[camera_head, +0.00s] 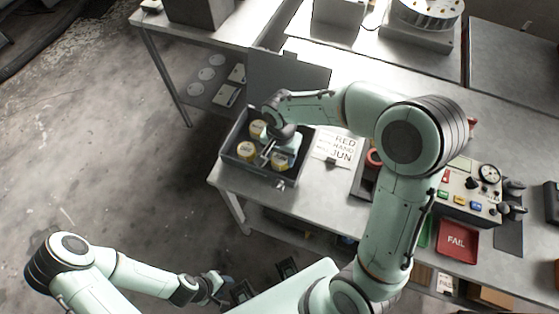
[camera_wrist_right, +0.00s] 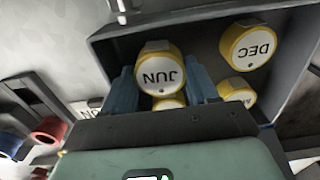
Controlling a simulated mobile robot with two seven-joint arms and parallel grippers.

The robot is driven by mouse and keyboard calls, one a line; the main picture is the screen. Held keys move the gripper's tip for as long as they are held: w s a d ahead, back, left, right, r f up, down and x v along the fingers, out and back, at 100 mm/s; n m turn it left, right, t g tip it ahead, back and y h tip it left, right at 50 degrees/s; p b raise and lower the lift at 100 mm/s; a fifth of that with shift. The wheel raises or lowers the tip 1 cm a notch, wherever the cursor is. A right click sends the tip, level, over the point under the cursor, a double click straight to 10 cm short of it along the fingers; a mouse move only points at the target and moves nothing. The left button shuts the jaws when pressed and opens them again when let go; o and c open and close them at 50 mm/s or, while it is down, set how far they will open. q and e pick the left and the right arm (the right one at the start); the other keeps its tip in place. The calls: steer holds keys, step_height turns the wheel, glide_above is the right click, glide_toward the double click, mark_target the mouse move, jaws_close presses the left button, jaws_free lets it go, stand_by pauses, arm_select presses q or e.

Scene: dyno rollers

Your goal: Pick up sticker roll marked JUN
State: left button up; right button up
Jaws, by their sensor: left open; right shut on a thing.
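The yellow-edged white sticker roll marked JUN (camera_wrist_right: 160,74) shows in the right wrist view, its label upside down. My right gripper (camera_wrist_right: 161,86) has its two blue fingers on either side of this roll and is shut on it. In the head view, my right gripper (camera_head: 272,152) is at the dark grey bin (camera_head: 233,170); roll labels are too small to read there. Beside JUN in the bin are a roll marked DEC (camera_wrist_right: 250,46) and a partly hidden roll (camera_wrist_right: 237,93). Another roll is mostly hidden below JUN. My left gripper (camera_head: 216,288) is open and empty, away from the table.
A white sign reading RED, HAND, JUN (camera_head: 338,148) lies right of the bin. A red FAIL tray (camera_head: 457,241) and a control box (camera_head: 466,193) stand further right. My right arm reaches across the table. Red and blue rings show at left in the wrist view.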

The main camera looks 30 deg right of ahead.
mark_target(281, 158)
arm_select(q)
steer(key=shift+w+r+p, duration=0.65)
steer(key=shift+r, duration=0.25)
steer(key=shift+w+r+p, duration=0.6)
steer(key=shift+r+p, duration=0.05)
steer(key=shift+r, duration=0.25)
arm_select(e)
steer(key=shift+r, duration=2.75)
arm_select(q)
steer(key=shift+s, duration=0.15)
arm_select(e)
steer(key=shift+s, duration=0.1)
